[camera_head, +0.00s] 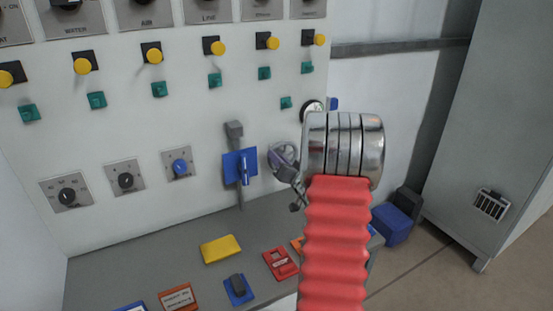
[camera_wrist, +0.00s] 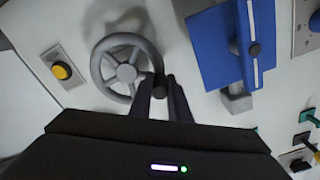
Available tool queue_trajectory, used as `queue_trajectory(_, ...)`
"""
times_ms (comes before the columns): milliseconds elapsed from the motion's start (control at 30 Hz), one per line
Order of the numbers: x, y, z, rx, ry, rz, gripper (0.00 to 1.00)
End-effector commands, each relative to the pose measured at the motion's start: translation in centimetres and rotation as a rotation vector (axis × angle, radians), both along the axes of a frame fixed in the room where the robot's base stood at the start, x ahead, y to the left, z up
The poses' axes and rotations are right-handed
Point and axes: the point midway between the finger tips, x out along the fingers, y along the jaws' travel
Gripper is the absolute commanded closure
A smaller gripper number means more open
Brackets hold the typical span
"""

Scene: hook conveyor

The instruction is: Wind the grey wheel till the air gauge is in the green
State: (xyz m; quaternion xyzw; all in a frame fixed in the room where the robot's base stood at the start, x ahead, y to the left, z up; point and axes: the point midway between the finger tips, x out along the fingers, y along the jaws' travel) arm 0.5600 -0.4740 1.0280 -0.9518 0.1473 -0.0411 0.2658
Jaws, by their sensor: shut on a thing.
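The grey wheel (camera_head: 283,157) is mounted on the white panel, right of a blue lever plate. It also shows in the wrist view (camera_wrist: 127,73), with spokes, a hub and a dark knob on its right rim. My gripper (camera_wrist: 160,88) is at that knob, its two dark fingers shut on it. In the head view my gripper (camera_head: 292,178) is at the wheel's lower right, partly hidden by my arm. A round gauge (camera_head: 312,108) shows just above my arm, partly covered; its needle and colours are too small to read.
The blue lever plate (camera_head: 240,167) stands close left of the wheel. Yellow knobs (camera_head: 214,46) and green buttons (camera_head: 215,80) line the panel above. A grey desk (camera_head: 150,264) with coloured pieces lies below. A grey cabinet (camera_head: 500,120) stands at the right.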

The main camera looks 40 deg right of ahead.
Motion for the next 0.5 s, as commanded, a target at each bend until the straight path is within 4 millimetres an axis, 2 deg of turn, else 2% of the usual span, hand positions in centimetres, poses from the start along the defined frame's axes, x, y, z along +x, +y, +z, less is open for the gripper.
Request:
queue_trajectory(267,0.0,0.1,-0.4,-0.067,0.022,-0.002,1.0)
queue_trajectory(500,0.1,0.4,-1.2,-0.209,0.069,-0.002,1.0)
